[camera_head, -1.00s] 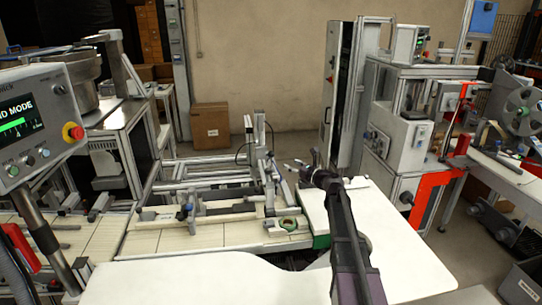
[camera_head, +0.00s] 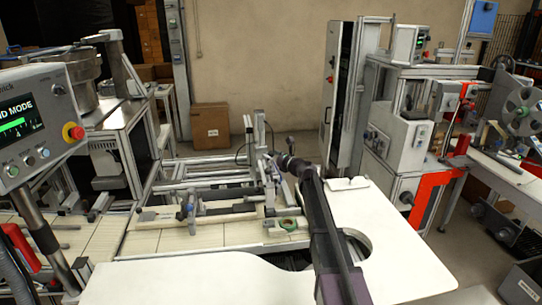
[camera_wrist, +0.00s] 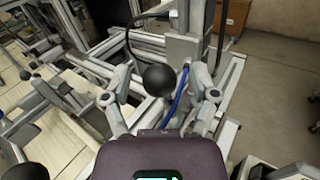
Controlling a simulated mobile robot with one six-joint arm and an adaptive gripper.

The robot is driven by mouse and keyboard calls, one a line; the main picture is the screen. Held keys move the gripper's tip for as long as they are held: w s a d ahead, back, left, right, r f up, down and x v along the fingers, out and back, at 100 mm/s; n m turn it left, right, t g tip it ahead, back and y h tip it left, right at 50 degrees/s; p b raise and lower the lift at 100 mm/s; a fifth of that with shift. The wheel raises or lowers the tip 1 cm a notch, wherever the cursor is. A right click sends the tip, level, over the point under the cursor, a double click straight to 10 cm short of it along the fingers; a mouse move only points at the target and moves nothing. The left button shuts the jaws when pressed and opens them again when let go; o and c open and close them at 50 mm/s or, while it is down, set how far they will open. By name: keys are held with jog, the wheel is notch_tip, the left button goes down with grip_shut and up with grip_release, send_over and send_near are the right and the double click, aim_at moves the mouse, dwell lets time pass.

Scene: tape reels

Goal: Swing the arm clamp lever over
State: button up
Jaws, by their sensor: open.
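A black ball knob (camera_wrist: 158,78), which looks like the lever's end, shows in the wrist view. It appears between the two grey fingers of my gripper (camera_wrist: 160,92), which are spread apart on either side of it. I cannot tell how deep the knob sits between them, and I see no finger touching it. The lever's shaft is mostly hidden behind the knob. In the head view my gripper (camera_head: 274,160) is at the grey frame's upright, and the lever cannot be clearly picked out there.
A grey metal frame (camera_head: 210,170) with rails and an upright post surrounds the spot. In the wrist view a blue cable (camera_wrist: 178,98) runs beside the knob. Another dark ball (camera_wrist: 22,172) is at the lower left. A white table (camera_head: 190,280) is clear in front.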

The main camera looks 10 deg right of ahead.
grip_shut()
